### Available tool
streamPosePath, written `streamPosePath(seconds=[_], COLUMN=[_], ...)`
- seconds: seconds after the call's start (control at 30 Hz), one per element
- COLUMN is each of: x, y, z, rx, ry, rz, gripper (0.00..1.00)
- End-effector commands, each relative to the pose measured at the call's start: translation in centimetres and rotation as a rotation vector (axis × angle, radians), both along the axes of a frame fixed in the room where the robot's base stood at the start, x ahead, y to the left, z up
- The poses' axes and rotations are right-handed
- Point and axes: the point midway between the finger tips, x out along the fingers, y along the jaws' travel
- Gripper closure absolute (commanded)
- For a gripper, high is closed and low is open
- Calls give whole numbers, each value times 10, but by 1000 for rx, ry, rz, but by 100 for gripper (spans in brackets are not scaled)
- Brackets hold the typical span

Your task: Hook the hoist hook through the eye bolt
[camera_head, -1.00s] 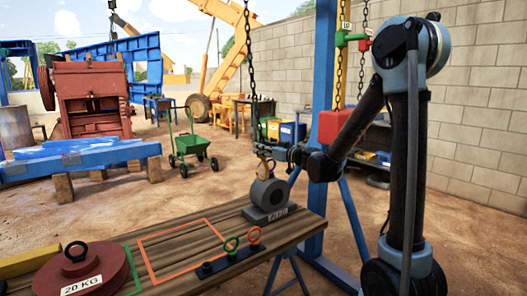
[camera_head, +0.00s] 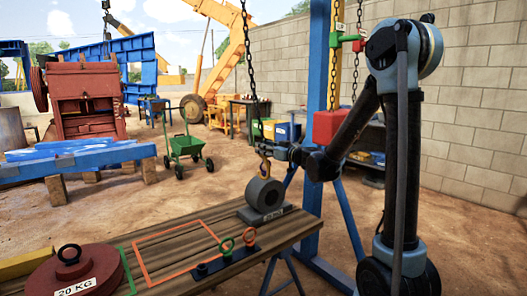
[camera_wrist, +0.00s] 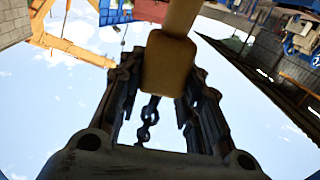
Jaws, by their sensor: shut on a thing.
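In the head view my gripper (camera_head: 274,151) is shut on the yellow hoist hook (camera_head: 264,164), which hangs on a dark chain (camera_head: 250,75). In the wrist view the fingers (camera_wrist: 165,85) close around the hook's yellow block (camera_wrist: 168,66), with chain below it in the picture. The hook is just above a grey round-bodied block (camera_head: 265,192); I cannot tell whether they touch. A black eye bolt (camera_head: 70,254) stands on the red 20 KG disc (camera_head: 78,276).
The wooden bench (camera_head: 185,243) has an orange outlined rectangle that is bare inside. A green cart (camera_head: 186,145) is on open ground behind.

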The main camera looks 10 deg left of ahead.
Motion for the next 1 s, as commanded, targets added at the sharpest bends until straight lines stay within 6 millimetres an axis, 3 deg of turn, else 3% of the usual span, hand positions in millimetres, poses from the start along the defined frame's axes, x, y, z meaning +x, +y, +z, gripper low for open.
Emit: streamPosePath(seconds=[1.0], x=[29], y=[-29], z=[0], rx=[0], ry=[1], rz=[-65], gripper=[100])
